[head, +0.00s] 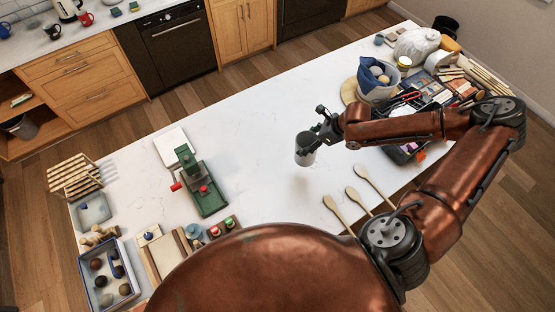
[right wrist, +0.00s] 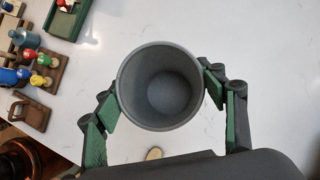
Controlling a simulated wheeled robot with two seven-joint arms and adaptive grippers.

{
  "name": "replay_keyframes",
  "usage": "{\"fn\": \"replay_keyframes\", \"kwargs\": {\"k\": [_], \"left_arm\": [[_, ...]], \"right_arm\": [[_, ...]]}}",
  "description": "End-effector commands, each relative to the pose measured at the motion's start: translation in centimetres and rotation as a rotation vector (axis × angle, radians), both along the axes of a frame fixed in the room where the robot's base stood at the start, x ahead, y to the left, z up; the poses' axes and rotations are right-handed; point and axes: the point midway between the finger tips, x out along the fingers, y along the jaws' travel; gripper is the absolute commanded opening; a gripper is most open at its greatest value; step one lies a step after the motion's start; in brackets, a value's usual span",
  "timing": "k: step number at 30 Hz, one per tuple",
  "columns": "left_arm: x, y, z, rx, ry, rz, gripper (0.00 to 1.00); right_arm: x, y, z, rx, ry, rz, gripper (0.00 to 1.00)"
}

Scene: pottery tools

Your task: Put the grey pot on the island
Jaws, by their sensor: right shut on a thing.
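The grey pot (head: 304,154) is a plain round cup shape, upright and held above the middle of the white island (head: 262,128), with a faint shadow on the top below it. My right gripper (head: 314,139) is shut on the pot. In the right wrist view the pot (right wrist: 160,84) shows its open, empty inside, with the green-padded fingers of the right gripper (right wrist: 161,96) on either side of its wall. My left gripper is not in view.
Three wooden spoons (head: 338,212) lie below right of the pot. A green tool (head: 205,190) stands to the left. A box of balls (head: 108,270) is at the lower left. Tools and a bucket (head: 372,92) crowd the right end. The island's middle is clear.

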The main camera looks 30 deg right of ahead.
Motion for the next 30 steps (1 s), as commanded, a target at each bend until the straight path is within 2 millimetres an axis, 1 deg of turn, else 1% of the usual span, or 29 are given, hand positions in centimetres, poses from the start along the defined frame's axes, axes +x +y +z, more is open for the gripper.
{"fn": "replay_keyframes", "kwargs": {"k": [1, 3, 6, 10, 13, 15, 17, 18, 21, 22, 23, 25, 27, 30], "left_arm": [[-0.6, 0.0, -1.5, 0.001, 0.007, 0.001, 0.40], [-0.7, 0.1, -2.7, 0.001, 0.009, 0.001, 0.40], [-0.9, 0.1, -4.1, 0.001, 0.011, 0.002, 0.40], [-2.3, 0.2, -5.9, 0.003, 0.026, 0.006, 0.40], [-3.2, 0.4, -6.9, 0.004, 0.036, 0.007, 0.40], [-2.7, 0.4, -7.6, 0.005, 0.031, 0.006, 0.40], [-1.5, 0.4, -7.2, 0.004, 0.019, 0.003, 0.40], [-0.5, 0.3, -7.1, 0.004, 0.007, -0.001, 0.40], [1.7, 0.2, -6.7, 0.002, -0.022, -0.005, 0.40], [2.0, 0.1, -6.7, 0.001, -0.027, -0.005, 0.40], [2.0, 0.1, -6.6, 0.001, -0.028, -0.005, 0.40], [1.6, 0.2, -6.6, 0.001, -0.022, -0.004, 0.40], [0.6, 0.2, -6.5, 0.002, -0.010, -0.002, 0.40], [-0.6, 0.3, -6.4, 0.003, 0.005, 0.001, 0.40]], "right_arm": [[-0.2, 0.2, -0.9, 0.002, 0.001, -0.001, 0.07], [-0.1, 0.6, -1.2, 0.002, 0.002, -0.002, 0.07], [0.4, 1.1, -1.7, 0.001, 0.007, -0.003, 0.07], [1.0, 1.7, -2.1, -0.004, 0.010, 0.002, 0.07], [0.9, 3.3, -2.8, 0.000, 0.015, 0.007, 0.07], [0.8, 4.2, -3.1, 0.000, 0.013, 0.005, 0.07], [0.6, 5.4, -3.3, -0.001, 0.015, 0.008, 0.07], [0.4, 6.2, -3.5, 0.000, 0.015, 0.007, 0.07], [0.1, 8.3, -4.2, 0.000, 0.013, 0.007, 0.07], [0.0, 9.0, -4.5, 0.001, 0.013, 0.006, 0.07], [0.0, 9.3, -5.2, 0.000, 0.015, 0.005, 0.07], [-0.2, 10.3, -6.5, 0.000, 0.016, 0.004, 0.07], [-0.3, 11.3, -7.6, 0.001, 0.014, 0.005, 0.07], [-0.4, 12.1, -8.7, -0.002, 0.012, 0.003, 0.07]]}}
